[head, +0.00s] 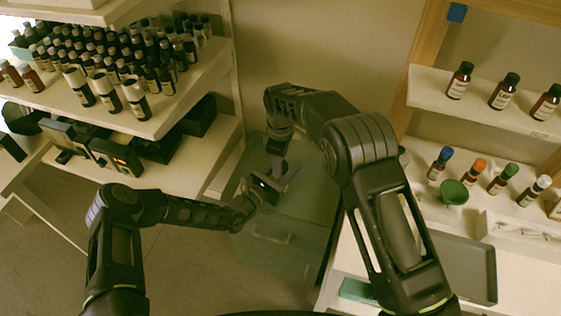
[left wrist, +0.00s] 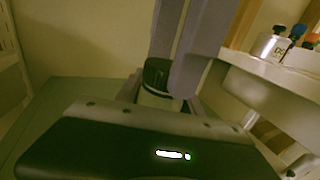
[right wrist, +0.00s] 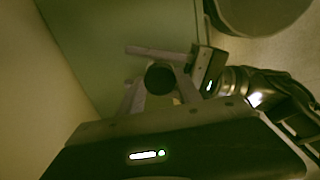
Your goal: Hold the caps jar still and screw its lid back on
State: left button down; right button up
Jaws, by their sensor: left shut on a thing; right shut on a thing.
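The caps jar (left wrist: 155,98) shows in the left wrist view as a pale body under its dark ribbed lid (left wrist: 157,72). My left gripper (head: 274,184) is shut on the jar body and holds it upright. My right gripper (head: 279,165) comes down from above and is shut on the lid; its long grey fingers also show in the left wrist view. In the right wrist view the lid (right wrist: 160,78) is a dark round top between the right fingers, with my left gripper beside it. The lid sits at the jar's mouth; whether it is threaded cannot be told.
A green cabinet (head: 275,245) stands below the grippers. The left shelf (head: 150,120) carries many dark bottles, with black devices on the level below. The right shelf and counter hold more bottles, a green funnel (head: 454,192) and a grey tray (head: 464,268).

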grip_shut()
jog(key=m, duration=1.1)
jog(key=shift+m, duration=0.4)
jog(key=o, duration=0.9)
grip_release()
jog(key=shift+r, duration=2.25)
jog(key=shift+c, duration=0.2)
